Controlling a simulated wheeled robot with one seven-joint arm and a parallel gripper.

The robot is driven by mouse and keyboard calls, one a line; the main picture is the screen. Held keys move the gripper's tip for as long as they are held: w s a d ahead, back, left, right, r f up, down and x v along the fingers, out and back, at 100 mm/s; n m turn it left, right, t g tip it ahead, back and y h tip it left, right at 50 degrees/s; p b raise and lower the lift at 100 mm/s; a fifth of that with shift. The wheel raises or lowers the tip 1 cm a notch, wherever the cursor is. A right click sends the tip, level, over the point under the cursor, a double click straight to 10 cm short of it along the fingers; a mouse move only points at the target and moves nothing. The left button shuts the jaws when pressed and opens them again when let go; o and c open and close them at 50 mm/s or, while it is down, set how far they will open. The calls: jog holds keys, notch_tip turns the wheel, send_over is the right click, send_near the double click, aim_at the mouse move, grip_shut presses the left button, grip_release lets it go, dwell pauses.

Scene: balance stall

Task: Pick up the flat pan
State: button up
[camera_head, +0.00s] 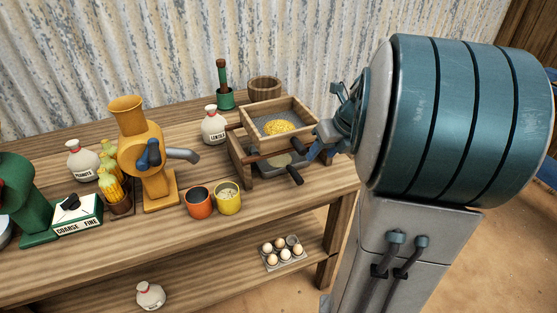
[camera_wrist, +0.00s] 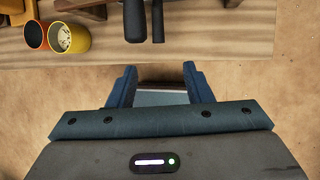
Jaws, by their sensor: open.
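The flat pan (camera_head: 265,170) is a grey, shallow pan low in the wooden stand, under the sieve box, with a small pale heap on it. A dark handle (camera_head: 294,175) sticks out toward the front, apparently the pan's. My gripper (camera_head: 318,142) is at the right of the stand in the head view. In the wrist view its blue fingers (camera_wrist: 160,72) are apart, short of the handles, with no handle between them.
The wooden sieve box (camera_head: 301,112) with yellow grain sits above the pan. An orange cup (camera_head: 199,204) and a yellow cup (camera_head: 227,199) stand to the left, beside the yellow grinder (camera_head: 141,150). An egg tray (camera_head: 284,263) sits on the lower shelf.

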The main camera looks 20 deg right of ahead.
jog(key=b, duration=0.2)
send_over(302, 181)
jog(key=s+d, duration=0.1)
jog(key=d, duration=0.1)
jog(key=shift+m, duration=0.3)
notch_tip(302, 181, down, 8)
jog(key=shift+s+a+r, duration=0.1)
jog(key=x, duration=0.3)
jog(key=s+b+x, duration=0.1)
jog(key=x, duration=0.1)
jog(key=shift+a, duration=0.35)
jog(key=shift+w+f, duration=0.15)
jog(key=shift+f, duration=0.2)
jog(key=shift+c, duration=0.4)
grip_shut()
